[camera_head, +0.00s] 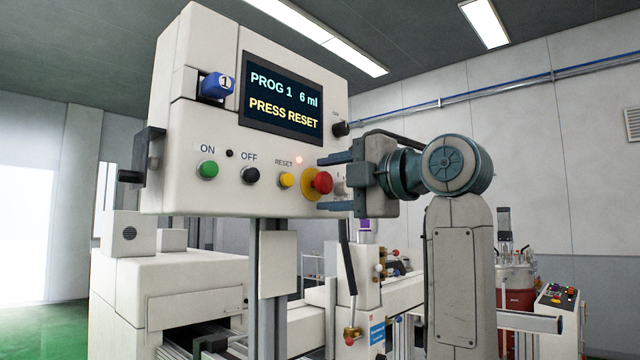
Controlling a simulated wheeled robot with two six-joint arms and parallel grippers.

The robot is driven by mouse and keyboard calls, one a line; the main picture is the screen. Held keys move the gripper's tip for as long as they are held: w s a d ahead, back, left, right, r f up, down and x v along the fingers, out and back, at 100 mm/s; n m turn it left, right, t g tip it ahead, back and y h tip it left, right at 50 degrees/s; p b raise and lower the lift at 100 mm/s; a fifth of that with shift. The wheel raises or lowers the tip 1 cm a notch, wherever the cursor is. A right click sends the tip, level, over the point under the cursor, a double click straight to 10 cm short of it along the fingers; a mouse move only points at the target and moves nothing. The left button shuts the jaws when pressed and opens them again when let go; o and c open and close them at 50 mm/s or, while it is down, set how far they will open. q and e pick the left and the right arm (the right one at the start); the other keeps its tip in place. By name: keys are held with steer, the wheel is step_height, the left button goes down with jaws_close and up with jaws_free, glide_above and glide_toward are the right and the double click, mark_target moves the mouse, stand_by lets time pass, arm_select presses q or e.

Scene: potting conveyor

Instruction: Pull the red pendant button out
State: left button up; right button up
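The red pendant button (323,183), with a yellow-orange collar behind it, sits at the lower right of the white control box's face. Contact with the box face cannot be told.
The control box (215,125) has a screen (283,100) reading "PROG 1 6 ml, PRESS RESET". Beside the button are a yellow reset button (286,180), a black off button (250,175) and a green on button (207,169). A black knob (341,129) sits above the gripper.

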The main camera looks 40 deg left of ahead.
arm_select(q)
steer(key=d, duration=0.6)
steer(key=shift+s+d, duration=0.15)
steer(key=shift+s, duration=0.1)
stand_by(0.3)
steer(key=shift+r, duration=0.1)
stand_by(0.4)
